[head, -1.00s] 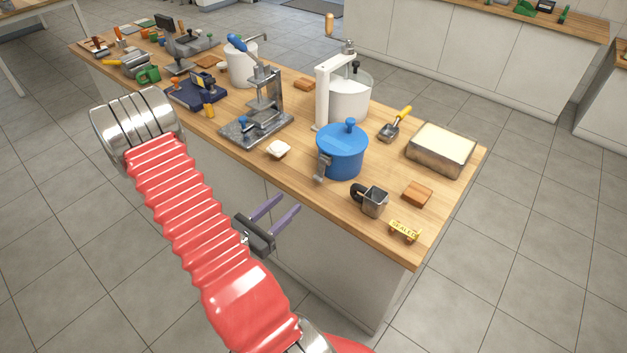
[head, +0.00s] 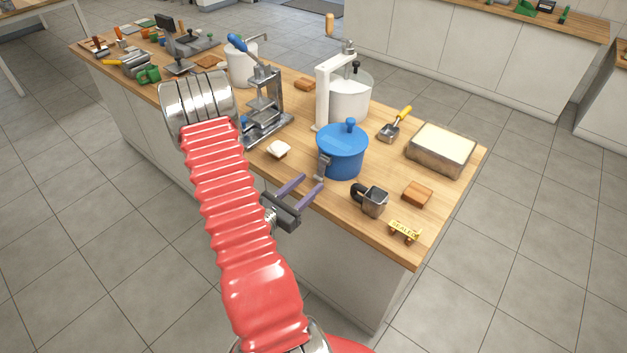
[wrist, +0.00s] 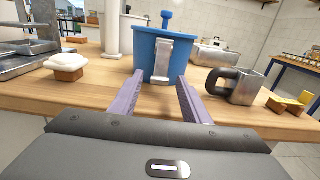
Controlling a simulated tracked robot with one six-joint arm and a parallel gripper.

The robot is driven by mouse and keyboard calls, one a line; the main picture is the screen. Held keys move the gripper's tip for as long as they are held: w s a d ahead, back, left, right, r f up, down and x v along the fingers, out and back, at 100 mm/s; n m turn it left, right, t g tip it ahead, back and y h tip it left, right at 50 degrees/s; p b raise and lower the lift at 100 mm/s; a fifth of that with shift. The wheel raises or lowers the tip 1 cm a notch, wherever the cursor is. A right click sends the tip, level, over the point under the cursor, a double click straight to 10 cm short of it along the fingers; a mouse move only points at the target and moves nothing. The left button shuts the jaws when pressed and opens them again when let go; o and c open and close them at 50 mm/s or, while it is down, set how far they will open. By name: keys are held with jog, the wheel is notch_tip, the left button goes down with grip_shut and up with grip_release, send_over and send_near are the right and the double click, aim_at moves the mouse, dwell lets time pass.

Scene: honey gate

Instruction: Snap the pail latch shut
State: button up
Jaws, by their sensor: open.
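The blue lidded pail (head: 342,153) stands on the wooden counter, with a blue knob on its lid. Its grey metal latch (head: 323,166) hangs on the side facing my gripper. In the wrist view the pail (wrist: 186,47) is straight ahead, and the latch (wrist: 162,62) shows as an upright metal plate on its front. My gripper (head: 305,184) is open and empty at the counter's front edge, short of the latch. Its two purple fingers (wrist: 161,98) point at the pail, with the latch between their lines. I cannot tell whether the latch is fastened.
A metal cup with a dark handle (head: 375,202) stands right of the pail, near the right finger's side. A white-topped block (head: 278,149) lies to the left. A yellow "SEALED" sign (head: 404,230) is at the front corner. A press (head: 265,105) stands further left.

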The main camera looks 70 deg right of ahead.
aim_at(317, 178)
jog(key=shift+x, duration=1.8)
jog(key=shift+c, duration=0.6)
jog(key=c, duration=0.9)
jog(key=shift+o, duration=0.2)
jog(key=shift+d+f, duration=0.1)
jog(key=shift+s+d+f+g+h, duration=0.1)
jog(key=shift+d+f+g+h, duration=0.15)
jog(key=shift+h, duration=0.4)
jog(key=shift+s+d+f+g+h, duration=0.1)
jog(key=shift+d+g+h, duration=0.2)
jog(key=shift+h, duration=0.35)
jog(key=o, duration=1)
jog(key=shift+a, duration=0.1)
